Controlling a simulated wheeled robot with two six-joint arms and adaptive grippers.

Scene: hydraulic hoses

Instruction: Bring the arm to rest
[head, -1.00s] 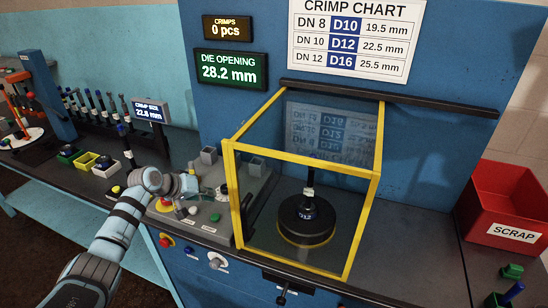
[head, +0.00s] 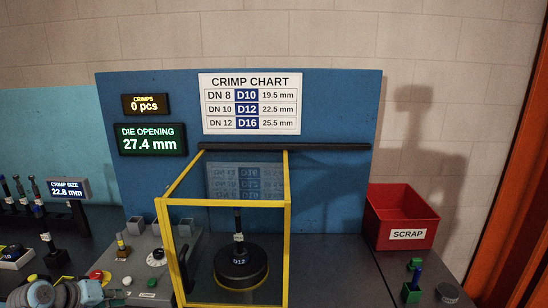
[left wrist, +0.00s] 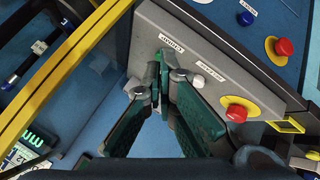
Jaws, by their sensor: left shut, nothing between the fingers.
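My left gripper (head: 116,293) is at the lower left of the head view, low over the grey control panel (head: 128,262). In the left wrist view its teal fingers (left wrist: 164,78) meet at the tips, shut and empty, over the panel near two small labels. Small silver parts show beside the tips; I cannot tell whether the fingers touch anything. The yellow-framed guard (head: 287,240) of the crimping machine stands to the right of the gripper, with a black D12 die (head: 240,268) and an upright hose end inside. My right gripper is not in view.
A die display (head: 152,139) reads 27.4 mm; the crimp counter (head: 145,103) reads 0 pcs. A red scrap bin (head: 403,215) stands at the right, with bare bench (head: 340,265) between it and the guard.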

